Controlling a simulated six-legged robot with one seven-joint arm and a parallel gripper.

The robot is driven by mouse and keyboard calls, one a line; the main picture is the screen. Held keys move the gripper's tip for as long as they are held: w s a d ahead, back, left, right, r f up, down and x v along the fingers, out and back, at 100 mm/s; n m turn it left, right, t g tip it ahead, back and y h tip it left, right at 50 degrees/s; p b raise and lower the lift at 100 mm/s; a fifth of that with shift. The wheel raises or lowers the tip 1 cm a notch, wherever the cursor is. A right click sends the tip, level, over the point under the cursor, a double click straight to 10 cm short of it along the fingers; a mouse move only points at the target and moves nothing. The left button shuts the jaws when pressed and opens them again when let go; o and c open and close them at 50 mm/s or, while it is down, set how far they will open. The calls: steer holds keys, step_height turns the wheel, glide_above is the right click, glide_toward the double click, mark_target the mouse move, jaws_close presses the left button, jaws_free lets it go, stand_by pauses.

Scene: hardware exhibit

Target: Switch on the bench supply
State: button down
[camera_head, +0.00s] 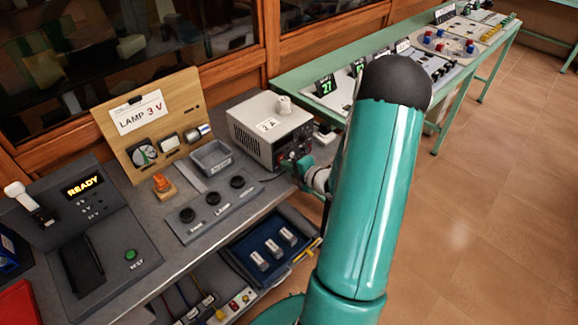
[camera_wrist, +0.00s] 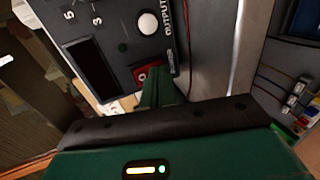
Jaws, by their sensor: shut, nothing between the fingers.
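The bench supply (camera_head: 262,118) is a pale box with a dark front panel on the grey bench, a "2 A" card on top. In the wrist view its panel (camera_wrist: 120,42) shows a dark, blank display (camera_wrist: 93,65), a white round knob (camera_wrist: 149,23), the word OUTPUT and a red switch (camera_wrist: 141,73). My gripper (camera_wrist: 160,80) is shut and empty, its green fingertips right at the red switch and partly covering it. I cannot tell whether they touch it. In the head view my arm hides most of the gripper in front of the panel.
Left of the supply stand a grey tray (camera_head: 211,157), a plate with round black parts (camera_head: 213,208), a "LAMP 3 V" board (camera_head: 150,120) and a console reading READY (camera_head: 84,185). A blue drawer (camera_head: 262,237) stands open below. A green table (camera_head: 310,75) is behind my arm.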

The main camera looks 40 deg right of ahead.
steer(key=shift+w+r, duration=0.1)
steer(key=shift+r, duration=0.05)
steer(key=shift+r, duration=0.7)
